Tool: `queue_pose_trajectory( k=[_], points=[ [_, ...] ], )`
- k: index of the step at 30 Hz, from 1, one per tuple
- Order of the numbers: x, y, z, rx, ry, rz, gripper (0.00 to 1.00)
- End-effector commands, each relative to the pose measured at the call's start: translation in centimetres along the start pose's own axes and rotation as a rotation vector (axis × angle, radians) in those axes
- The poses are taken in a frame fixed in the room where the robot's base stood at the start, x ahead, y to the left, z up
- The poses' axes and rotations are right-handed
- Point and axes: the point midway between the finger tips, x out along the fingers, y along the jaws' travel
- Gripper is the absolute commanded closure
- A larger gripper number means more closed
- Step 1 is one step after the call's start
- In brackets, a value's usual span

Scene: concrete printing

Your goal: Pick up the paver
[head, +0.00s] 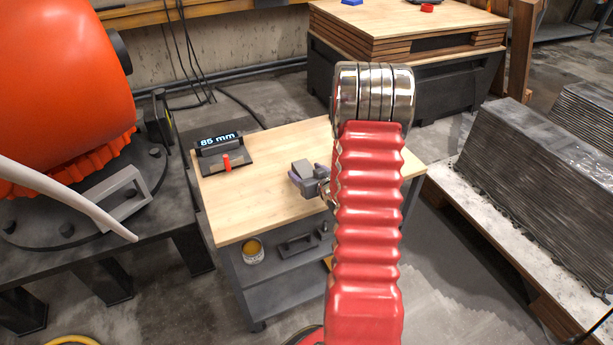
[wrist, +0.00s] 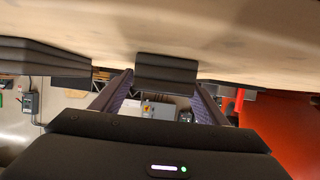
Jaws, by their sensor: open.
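The paver is a small grey block (head: 302,166) on the light wooden table top (head: 262,206), right of its middle. In the wrist view, which is upside down, it is the dark block (wrist: 166,72) at the table surface. My gripper (head: 309,177) is low over the table at the paver, partly hidden behind my red arm. In the wrist view my gripper (wrist: 164,80) is open, its two purplish fingers on either side of the paver's width with small gaps. I cannot tell how far the fingertips reach along its sides.
A dark gauge reading "85 mm" with a red lever (head: 220,150) stands on the table's left part. A cup (head: 252,250) and a dark tool are on the shelf below. A big orange machine (head: 60,90) is at left, and a grey layered stack (head: 550,185) is at right.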

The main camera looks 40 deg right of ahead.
Motion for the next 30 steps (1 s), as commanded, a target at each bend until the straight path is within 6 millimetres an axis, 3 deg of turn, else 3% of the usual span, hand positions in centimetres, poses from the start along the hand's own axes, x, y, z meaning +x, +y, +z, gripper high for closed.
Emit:
queue_pose_trajectory(
  k=[7, 30],
  points=[
    [-0.02, 0.00, -0.01, 0.000, 0.000, 0.000, 0.34],
    [-0.02, 0.01, -0.02, 0.000, 0.000, 0.000, 0.88]
  ],
)
